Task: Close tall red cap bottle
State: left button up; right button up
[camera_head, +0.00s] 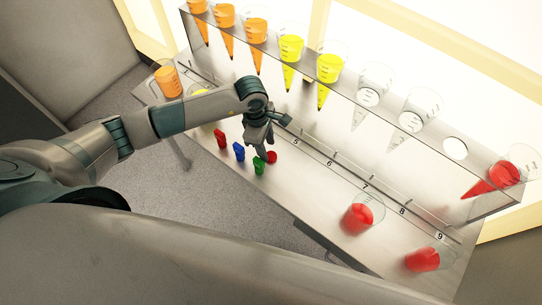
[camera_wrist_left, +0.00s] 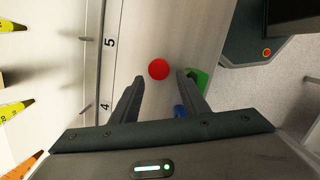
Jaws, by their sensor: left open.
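A round red cap (camera_head: 271,157) shows on the lower shelf, beside the green piece, just below my left gripper (camera_head: 262,143). In the left wrist view the red cap (camera_wrist_left: 159,69) appears as a red disc between the tips of my open left gripper (camera_wrist_left: 159,78), with gaps on both sides. I cannot tell how far below the tips it is. Any bottle body under it is hidden, so I cannot tell whether it sits on a bottle. My right gripper is not in view.
Small red (camera_head: 220,138), blue (camera_head: 239,151) and green (camera_head: 259,165) pieces stand near the shelf's front edge; green is close to one finger. Red cups (camera_head: 358,218) stand to the right. The raised rack (camera_head: 455,185) holds several coloured cones behind.

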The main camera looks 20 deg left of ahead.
aim_at(271, 155)
pick_arm(q)
jog(key=f, duration=0.2)
jog(key=d+f+b, duration=0.1)
jog(key=shift+f+b, duration=0.3)
jog(key=shift+f, duration=0.05)
jog(key=shift+c, duration=0.2)
jog(key=c, duration=0.8)
jog(key=shift+c, duration=0.2)
jog(key=shift+w+r, duration=0.1)
